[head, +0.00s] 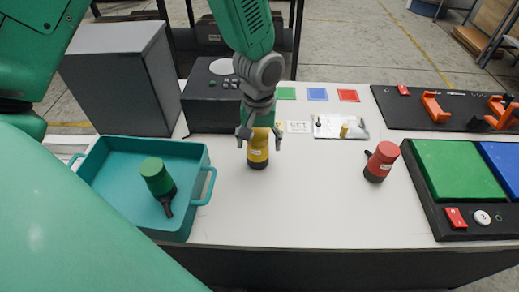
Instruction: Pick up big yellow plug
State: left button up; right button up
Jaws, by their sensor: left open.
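The big yellow plug (258,156) stands upright on the white table, with a dark base and a small label on its side. My left gripper (258,137) is directly above it, pointing down, its fingers open on either side of the plug's top. Whether the fingers touch the plug cannot be told. The upper end of the plug is partly hidden by the gripper. My right gripper is not in view.
A teal tray (207,160) at left holds a green plug (157,177). A red plug (381,161) stands to the right. A black box (213,98) is behind, and a panel with green and blue pads (457,168) is at far right. The front middle table is clear.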

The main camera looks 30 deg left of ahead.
pick_arm(q)
jog(key=c, duration=1.5)
jog(key=shift+a, duration=0.1)
